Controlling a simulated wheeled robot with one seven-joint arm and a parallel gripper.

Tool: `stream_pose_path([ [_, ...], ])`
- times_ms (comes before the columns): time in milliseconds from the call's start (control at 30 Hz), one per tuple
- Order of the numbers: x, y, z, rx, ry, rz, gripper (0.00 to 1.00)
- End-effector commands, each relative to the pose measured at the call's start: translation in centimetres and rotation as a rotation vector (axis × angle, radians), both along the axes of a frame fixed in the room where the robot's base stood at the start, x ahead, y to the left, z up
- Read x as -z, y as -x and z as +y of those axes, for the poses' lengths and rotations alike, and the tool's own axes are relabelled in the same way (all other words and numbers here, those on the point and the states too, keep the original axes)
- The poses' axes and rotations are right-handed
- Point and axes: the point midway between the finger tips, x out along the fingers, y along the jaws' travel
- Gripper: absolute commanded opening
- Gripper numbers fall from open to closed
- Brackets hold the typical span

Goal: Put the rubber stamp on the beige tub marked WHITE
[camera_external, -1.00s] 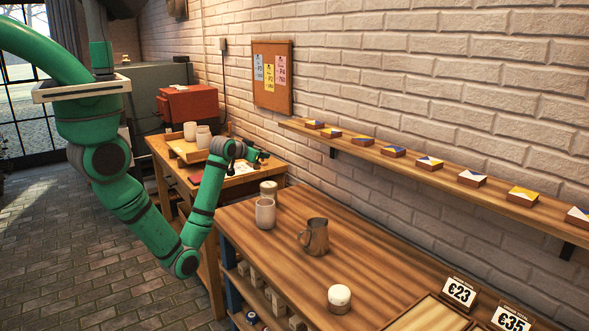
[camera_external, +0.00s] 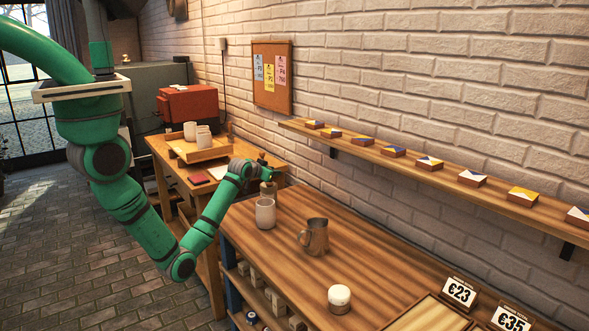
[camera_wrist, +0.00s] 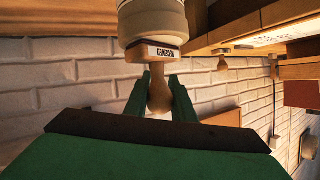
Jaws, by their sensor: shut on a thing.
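My gripper (camera_wrist: 160,90) is shut on the wooden handle of a rubber stamp (camera_wrist: 158,98) in the wrist view, which is upside down. The tub's lettering is not readable.
A metal pitcher (camera_external: 315,237) and a white-lidded jar (camera_external: 339,298) stand nearer on the table. A tray (camera_external: 205,153) with cups lies on the back table.

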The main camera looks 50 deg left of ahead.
Motion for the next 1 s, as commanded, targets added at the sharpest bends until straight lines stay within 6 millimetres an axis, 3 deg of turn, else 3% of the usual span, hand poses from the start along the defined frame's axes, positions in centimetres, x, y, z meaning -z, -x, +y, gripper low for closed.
stream_pose_path([
  [300,0.2,0.0,0.0,0.0,0.0,-0.001,0.01],
  [333,0.2,0.0,0.0,0.0,0.0,-0.001,0.25],
  [400,0.2,0.0,0.0,0.0,0.0,-0.001,0.42],
  [767,-0.1,0.0,0.0,0.0,-0.001,-0.002,0.42],
  [1000,-1.3,2.7,-1.5,0.0,-0.001,-0.002,0.42],
])
